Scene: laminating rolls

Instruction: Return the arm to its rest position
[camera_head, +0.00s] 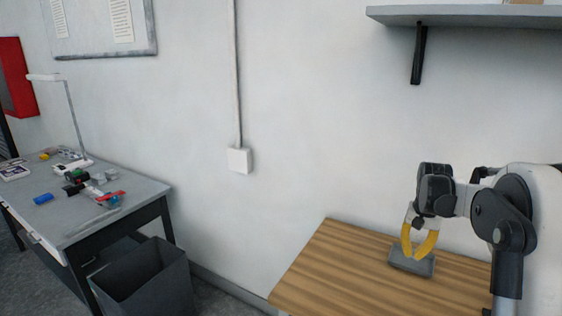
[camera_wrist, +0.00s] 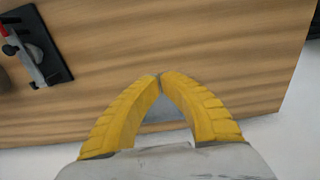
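My gripper (camera_head: 413,254) hangs over the wooden table at the right in the head view, its two yellow fingers pointing down. In the wrist view the fingertips of my gripper (camera_wrist: 160,76) meet, with nothing seen clamped between them. A grey block (camera_head: 411,262) lies on the table behind or below the fingertips; the head view does not show clearly whether they touch it. Part of a grey surface, likely this block (camera_wrist: 160,112), shows between the fingers in the wrist view.
The wooden table (camera_head: 335,272) is otherwise clear left of the block. A black-based device (camera_wrist: 42,48) stands on it in the wrist view. A shelf (camera_head: 470,15) juts from the wall above. A cluttered desk (camera_head: 140,188) and a dark bin (camera_head: 150,283) are at left.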

